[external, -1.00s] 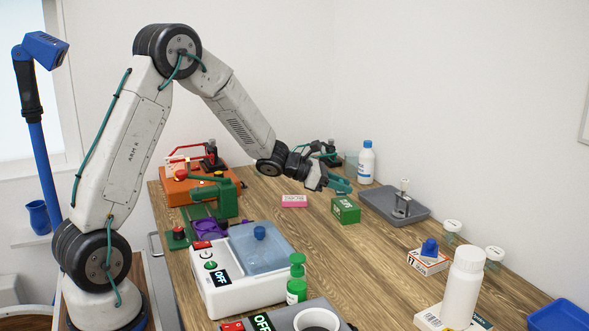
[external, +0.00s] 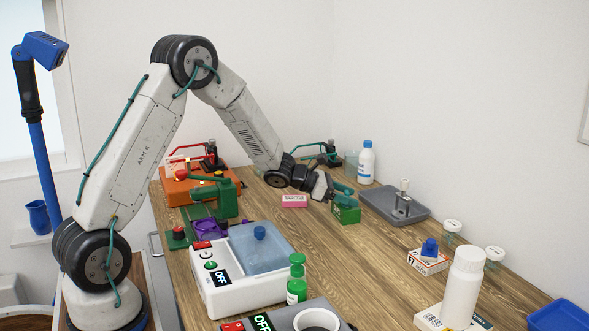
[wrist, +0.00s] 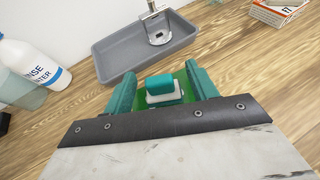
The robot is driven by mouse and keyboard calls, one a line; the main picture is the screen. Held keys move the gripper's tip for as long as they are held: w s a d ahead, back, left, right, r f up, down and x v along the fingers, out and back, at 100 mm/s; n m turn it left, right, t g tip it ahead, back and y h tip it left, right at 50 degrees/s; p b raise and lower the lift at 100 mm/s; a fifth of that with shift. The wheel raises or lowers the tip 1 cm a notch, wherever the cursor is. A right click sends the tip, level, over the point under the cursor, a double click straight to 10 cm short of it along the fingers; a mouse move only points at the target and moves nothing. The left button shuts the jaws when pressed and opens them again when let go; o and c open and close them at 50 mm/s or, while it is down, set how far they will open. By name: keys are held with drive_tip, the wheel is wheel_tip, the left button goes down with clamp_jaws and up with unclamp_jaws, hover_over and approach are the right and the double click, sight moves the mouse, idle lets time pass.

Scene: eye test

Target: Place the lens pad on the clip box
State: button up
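A small pad with a teal top and white base, which I take for the lens pad (wrist: 163,96), sits between my fingers in the wrist view. Green surface shows around it, so it appears to rest on the green box, which I take for the clip box (external: 347,215). My gripper (external: 344,194) is low over this box, its teal fingers reaching the box top. In the wrist view my gripper (wrist: 160,76) is open, with a narrow gap on each side of the pad. In the external view the fingers hide the pad.
A grey tray (external: 376,205) with a metal stand lies just right of the box. A pink box (external: 294,201) lies to its left. A white bottle with a blue cap (external: 366,163) stands behind. Bare wooden table (external: 345,255) lies in front.

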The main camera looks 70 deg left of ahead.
drive_tip(key=shift+s+a+r, duration=0.1)
drive_tip(key=shift+r, duration=0.1)
drive_tip(key=v, duration=1.2)
drive_tip(key=s+d+r+m+g+h, duration=0.2)
drive_tip(key=s+d+r+m+g, duration=0.25)
drive_tip(key=s+d+m, duration=0.5)
drive_tip(key=s+d+r+m+g+h, duration=0.25)
drive_tip(key=s+d+r+m, duration=0.35)
drive_tip(key=d, duration=0.6)
drive_tip(key=s+d+m+g+y, duration=0.35)
drive_tip(key=s+m, duration=0.55)
drive_tip(key=s, duration=0.4)
drive_tip(key=s+a+m+y, duration=0.5)
drive_tip(key=s+m+y, duration=0.1)
drive_tip(key=s, duration=0.4)
drive_tip(key=shift+a+f+m+g, duration=0.35)
drive_tip(key=shift+f+m+g, duration=0.05)
drive_tip(key=shift+m+g, duration=0.05)
